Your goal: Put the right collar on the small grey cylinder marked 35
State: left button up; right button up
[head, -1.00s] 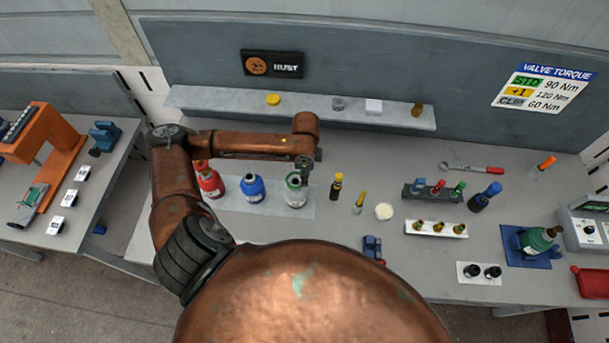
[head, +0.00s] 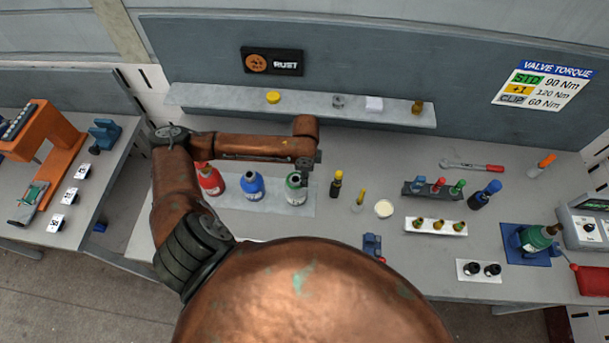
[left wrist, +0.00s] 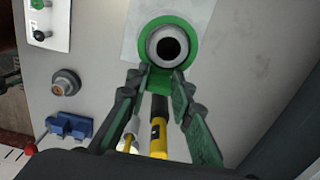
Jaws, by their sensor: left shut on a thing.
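A small grey cylinder (head: 296,197) with a white label stands on a pale mat, right of a blue cylinder (head: 252,187) and a red cylinder (head: 210,180). Its label is too small to read. My left gripper (head: 303,172) is right over its top. In the left wrist view my left gripper (left wrist: 160,76) is shut on the near edge of a green collar (left wrist: 190,32). The collar appears as a ring around the cylinder's round top (left wrist: 154,46), with a dark centre. I cannot tell how low it sits. My right gripper is not in view.
A black bottle with a yellow cap (head: 337,185) and a yellow-handled brush (head: 360,199) stand close on the right. Farther right are a round white dish (head: 384,208), a dark rack (head: 420,195) and a white valve tray (head: 413,225). A shelf (head: 205,97) runs behind.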

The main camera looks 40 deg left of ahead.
pick_arm(q)
jog(key=shift+f, duration=0.45)
jog(key=o, duration=1)
jog(key=shift+r, duration=0.1)
notch_tip(320, 180, up, 4)
jog(key=p, duration=0.5)
jog(key=shift+r+p, duration=0.1)
jog(key=shift+p, duration=0.2)
jog(key=shift+w+r, duration=0.1)
jog(key=shift+r, duration=0.7)
